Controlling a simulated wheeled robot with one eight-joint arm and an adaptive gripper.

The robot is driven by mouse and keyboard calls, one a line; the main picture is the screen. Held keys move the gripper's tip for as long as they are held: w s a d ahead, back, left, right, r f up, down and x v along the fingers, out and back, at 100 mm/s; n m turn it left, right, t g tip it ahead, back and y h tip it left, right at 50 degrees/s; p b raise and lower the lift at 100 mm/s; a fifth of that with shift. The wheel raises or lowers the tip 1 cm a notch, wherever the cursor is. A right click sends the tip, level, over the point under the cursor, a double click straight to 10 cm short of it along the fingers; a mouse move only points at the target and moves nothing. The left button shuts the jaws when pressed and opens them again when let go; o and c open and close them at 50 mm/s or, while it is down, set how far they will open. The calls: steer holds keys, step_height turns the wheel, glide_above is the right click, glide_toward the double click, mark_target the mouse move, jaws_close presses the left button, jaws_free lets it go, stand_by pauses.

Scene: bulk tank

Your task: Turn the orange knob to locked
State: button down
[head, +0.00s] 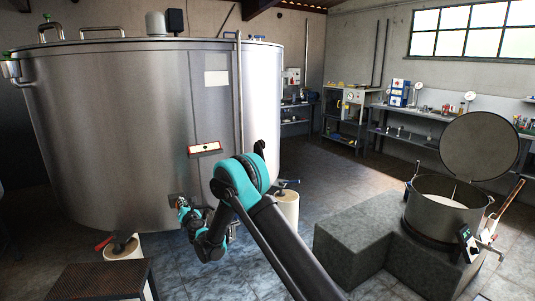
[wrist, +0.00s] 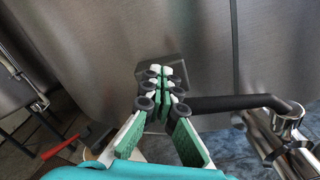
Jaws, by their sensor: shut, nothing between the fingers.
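My gripper (wrist: 161,80) is shut and empty, its fingertips together in front of a dark grey box (wrist: 184,64) on the tank wall. In the head view my gripper (head: 183,213) is at the lower front of the big steel tank (head: 110,120). A small orange patch (head: 181,203) shows there beside the fingertips; it may be the orange knob, but it is too small to read its setting. In the wrist view no orange knob can be made out; the fingers cover part of the box. I cannot tell whether the fingertips touch anything.
A black lever (wrist: 235,103) on a metal valve (wrist: 285,125) lies close right of my fingers. A red handle (wrist: 58,148) is at lower left. In the head view a step (head: 100,280) stands front left, and a stone block with an open-lidded vat (head: 432,215) stands right.

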steer(key=shift+w+d+f, duration=0.2)
steer(key=shift+w+d, duration=0.1)
steer(key=shift+d, duration=0.15)
steer(key=shift+w+d+f, duration=0.2)
steer(key=shift+d+f, duration=0.2)
steer(key=shift+f, duration=0.05)
stand_by(0.7)
steer(key=shift+w+d+r, duration=0.1)
steer(key=shift+w+d+r, duration=0.1)
steer(key=shift+d+r, duration=0.05)
steer(key=shift+d, duration=0.05)
steer(key=v, duration=0.6)
stand_by(0.3)
steer(key=shift+w+a+r, duration=0.2)
steer(key=shift+w+a, duration=0.8)
steer(key=shift+a, duration=0.25)
steer(key=shift+w+a+r, duration=0.2)
steer(key=shift+w+a, duration=0.8)
steer(key=shift+a, duration=0.3)
steer(key=shift+f, duration=0.1)
